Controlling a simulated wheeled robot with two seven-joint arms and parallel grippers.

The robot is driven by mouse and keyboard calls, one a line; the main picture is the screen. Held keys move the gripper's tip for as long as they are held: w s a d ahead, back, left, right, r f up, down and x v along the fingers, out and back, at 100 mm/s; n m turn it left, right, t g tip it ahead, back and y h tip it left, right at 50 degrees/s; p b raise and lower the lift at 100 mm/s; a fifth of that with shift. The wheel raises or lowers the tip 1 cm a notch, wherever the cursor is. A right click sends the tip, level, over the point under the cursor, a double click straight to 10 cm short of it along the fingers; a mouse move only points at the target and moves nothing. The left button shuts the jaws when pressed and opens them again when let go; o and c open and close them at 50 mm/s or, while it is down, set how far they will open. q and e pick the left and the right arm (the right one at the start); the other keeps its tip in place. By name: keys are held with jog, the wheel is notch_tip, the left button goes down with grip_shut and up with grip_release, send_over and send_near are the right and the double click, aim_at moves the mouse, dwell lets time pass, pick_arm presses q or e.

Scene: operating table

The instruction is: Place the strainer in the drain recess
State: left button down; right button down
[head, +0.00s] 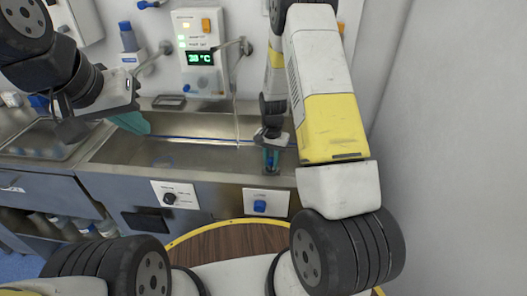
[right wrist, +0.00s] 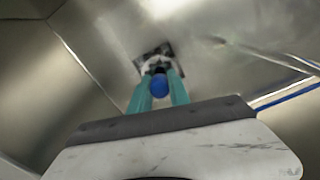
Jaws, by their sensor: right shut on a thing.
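My right gripper (head: 271,158) is down inside the steel basin at its right end. In the right wrist view its two teal fingers (right wrist: 158,86) are closed on the blue knob of the strainer (right wrist: 159,86). The strainer's lower part is mostly hidden by the fingers and knob. A dark square drain recess (right wrist: 142,64) with a pale, unclear shape over it shows just beyond the fingertips. I cannot tell whether the strainer touches it. My left gripper (head: 132,122) hangs over the basin's left end, its teal fingers seen side-on and apparently empty.
The long steel basin (head: 120,152) has a front panel with a knob plate (head: 175,194) and a blue button plate (head: 260,203). A wall unit (head: 200,50) reads 38 °C, and a thin spout (head: 237,95) hangs down beside it. A white wall stands at right.

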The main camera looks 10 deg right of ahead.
aim_at(271, 168)
jog(key=shift+f, duration=1.6)
jog(key=shift+f, duration=0.2)
jog(key=c, duration=1.2)
grip_release()
jog(key=shift+c, duration=0.2)
jog(key=shift+r, duration=0.1)
